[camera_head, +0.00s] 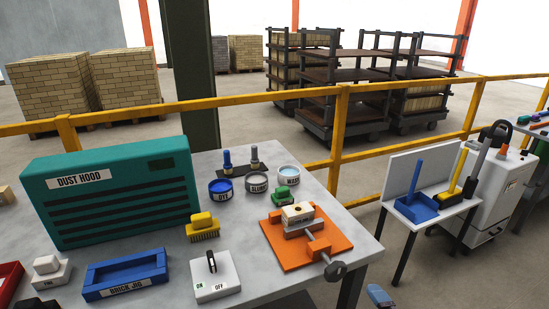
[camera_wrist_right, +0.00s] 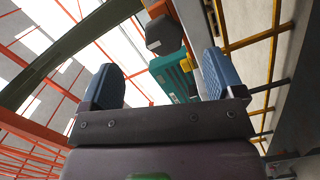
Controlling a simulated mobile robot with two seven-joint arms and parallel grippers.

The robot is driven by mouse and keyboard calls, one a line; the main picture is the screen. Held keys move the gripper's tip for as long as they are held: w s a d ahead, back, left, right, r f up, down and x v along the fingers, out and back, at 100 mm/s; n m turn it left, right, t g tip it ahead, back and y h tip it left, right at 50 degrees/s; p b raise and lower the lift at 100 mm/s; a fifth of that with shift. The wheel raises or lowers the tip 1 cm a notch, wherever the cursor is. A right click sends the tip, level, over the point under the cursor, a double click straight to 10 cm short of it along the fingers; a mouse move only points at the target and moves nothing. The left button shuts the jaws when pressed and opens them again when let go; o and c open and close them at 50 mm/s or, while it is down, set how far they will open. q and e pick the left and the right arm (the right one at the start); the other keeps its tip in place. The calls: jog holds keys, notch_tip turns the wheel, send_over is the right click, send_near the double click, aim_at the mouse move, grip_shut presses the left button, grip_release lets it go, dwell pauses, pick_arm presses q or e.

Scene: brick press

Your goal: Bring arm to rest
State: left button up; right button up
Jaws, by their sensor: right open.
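My right gripper (camera_wrist_right: 160,68) shows in the right wrist view with its two blue fingers wide apart and nothing between them. The wrist appears tilted, with roof beams and the yellow railing behind the fingers. In the head view a small blue piece at the bottom edge, right of the bench, looks like a fingertip of this gripper (camera_head: 380,296); the rest of that arm is out of frame. My left arm and gripper are not in view.
The grey bench (camera_head: 350,235) holds a teal dust hood (camera_head: 115,190), a blue brick jig (camera_head: 126,274), a switch box (camera_head: 214,276), a yellow brush (camera_head: 203,227), several small tubs and an orange clamp plate (camera_head: 280,243) bearing a brick. A yellow railing (camera_head: 240,100) runs behind.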

jog(key=s+d+f+m+g+h, duration=0.2)
jog(key=s+f+m, duration=0.3)
jog(key=s+m, duration=0.3)
jog(key=s+d+f+m+g+h, duration=0.2)
jog(key=s+f+m, duration=0.3)
jog(key=s+m, duration=0.3)
jog(key=shift+d+f+g, duration=0.35)
jog(key=shift+d+g, duration=0.35)
jog(key=shift+g, duration=0.1)
jog(key=shift+s, duration=0.1)
dwell(1.1)
